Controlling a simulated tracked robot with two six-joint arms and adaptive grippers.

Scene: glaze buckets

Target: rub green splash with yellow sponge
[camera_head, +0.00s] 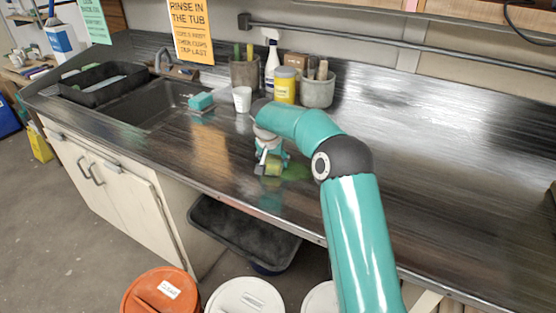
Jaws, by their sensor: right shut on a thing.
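My right gripper (268,161) reaches down to the metal counter, shut on the yellow sponge (274,168), which looks small and yellow-green. The sponge is low over the counter, at or just above the surface; I cannot tell if it touches. The green splash (296,172) is a faint green patch on the counter just right of the sponge, partly hidden by my right arm and gripper. My left gripper is not in view.
A teal sponge (201,102) lies by the sink (150,106). The right counter is clear. Lidded buckets, one orange (160,292), stand below.

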